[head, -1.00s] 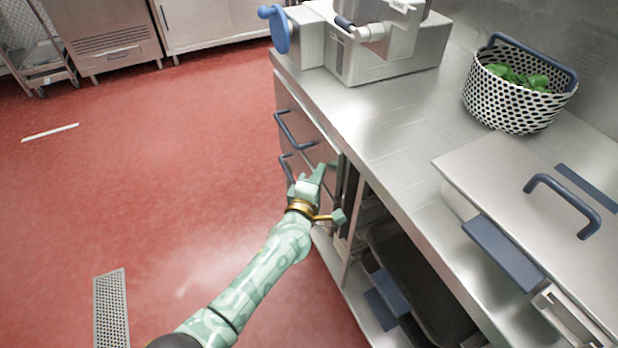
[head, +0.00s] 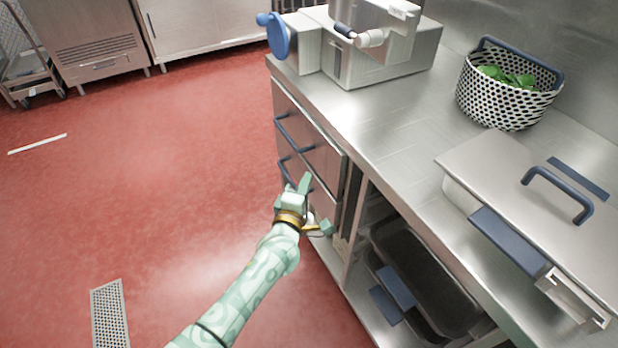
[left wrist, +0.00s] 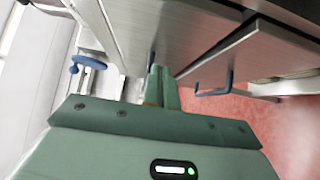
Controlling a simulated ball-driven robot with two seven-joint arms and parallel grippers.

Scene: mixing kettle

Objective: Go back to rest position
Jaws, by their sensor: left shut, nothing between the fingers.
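My left gripper (head: 305,184) is shut and empty. In the head view it is in front of the steel counter's drawers, close to the lower blue drawer handle (head: 284,172); I cannot tell whether it touches it. In the left wrist view the gripper (left wrist: 158,72) points toward the drawer fronts, and a blue handle (left wrist: 213,88) shows to its right. My right gripper is not in view.
The steel counter (head: 400,145) bears a machine with a blue knob (head: 277,36), a dotted basket (head: 508,95) of green produce and a lidded steel container (head: 520,180). Trays (head: 425,275) sit on the shelf below.

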